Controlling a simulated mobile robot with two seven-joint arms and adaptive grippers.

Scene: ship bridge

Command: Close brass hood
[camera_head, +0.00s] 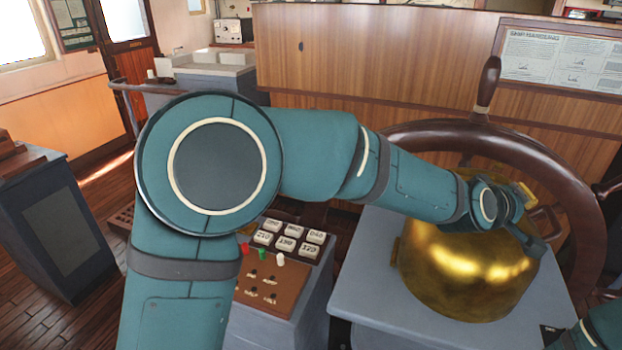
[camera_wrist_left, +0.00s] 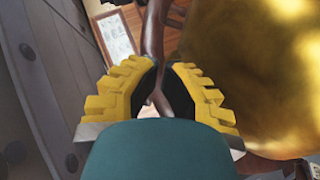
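The brass hood (camera_head: 465,275) is a shiny rounded dome on a grey pedestal, right of centre in the head view. My left forearm and wrist cross in front of its upper part, so its top is partly hidden, and I cannot tell how far open it is. My left gripper (camera_head: 527,196) is at the hood's upper right. In the left wrist view, the yellow-padded fingers of my left gripper (camera_wrist_left: 158,68) are apart with a gap between them. The brass surface (camera_wrist_left: 260,75) fills the right side there, beside the fingers; contact is unclear. My right gripper is out of view.
A large wooden steering wheel (camera_head: 590,220) stands close behind the hood, with a spoke handle (camera_head: 487,85) upright. The grey pedestal top (camera_head: 375,265) is bare left of the hood. A button console (camera_head: 265,285) is further left. Part of my right arm shows at the bottom right.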

